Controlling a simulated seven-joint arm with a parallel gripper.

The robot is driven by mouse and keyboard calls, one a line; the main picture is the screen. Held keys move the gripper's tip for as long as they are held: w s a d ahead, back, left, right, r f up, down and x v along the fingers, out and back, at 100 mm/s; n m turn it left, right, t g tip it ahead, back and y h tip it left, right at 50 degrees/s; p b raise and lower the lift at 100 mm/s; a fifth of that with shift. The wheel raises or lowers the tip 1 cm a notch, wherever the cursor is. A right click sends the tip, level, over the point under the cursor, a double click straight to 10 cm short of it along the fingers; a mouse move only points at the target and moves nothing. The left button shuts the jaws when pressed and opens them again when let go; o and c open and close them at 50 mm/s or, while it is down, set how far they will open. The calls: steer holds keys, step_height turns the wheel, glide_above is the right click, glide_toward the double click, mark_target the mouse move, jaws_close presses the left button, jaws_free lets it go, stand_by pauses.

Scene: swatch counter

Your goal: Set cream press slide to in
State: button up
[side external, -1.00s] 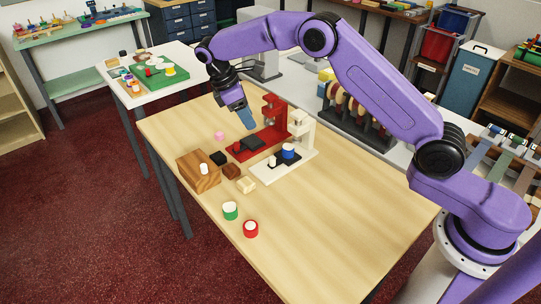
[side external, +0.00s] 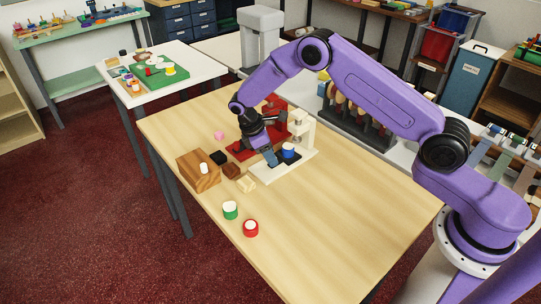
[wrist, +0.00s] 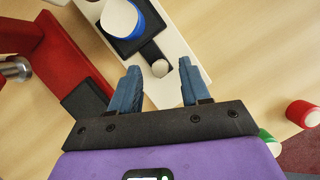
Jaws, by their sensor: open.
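The cream press (side external: 307,150) stands on the table beside the red press (side external: 272,125). Its black slide (wrist: 152,52) carries a blue cup with a white top (wrist: 122,18), which also shows in the side view (side external: 288,150). The cup sits in front of the press column. A small pale knob (wrist: 160,68) is at the slide's near end. My gripper (wrist: 160,66) is open and points down at that end, with the knob between its blue fingertips in the wrist view. Whether the fingers touch it cannot be told. In the side view my gripper (side external: 271,162) hides the knob.
Green (side external: 230,210) and red (side external: 251,228) cups stand in front. The table's near right is clear.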

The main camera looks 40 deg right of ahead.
mark_target(284, 154)
steer(key=shift+s+d+f, duration=0.1)
steer(key=shift+d+f, duration=0.1)
steer(key=shift+f, duration=0.3)
jaws_close()
steer(key=shift+d, duration=2.15)
steer(key=shift+c, duration=0.2)
jaws_free()
steer(key=shift+d, duration=0.1)
steer(key=shift+o, duration=0.2)
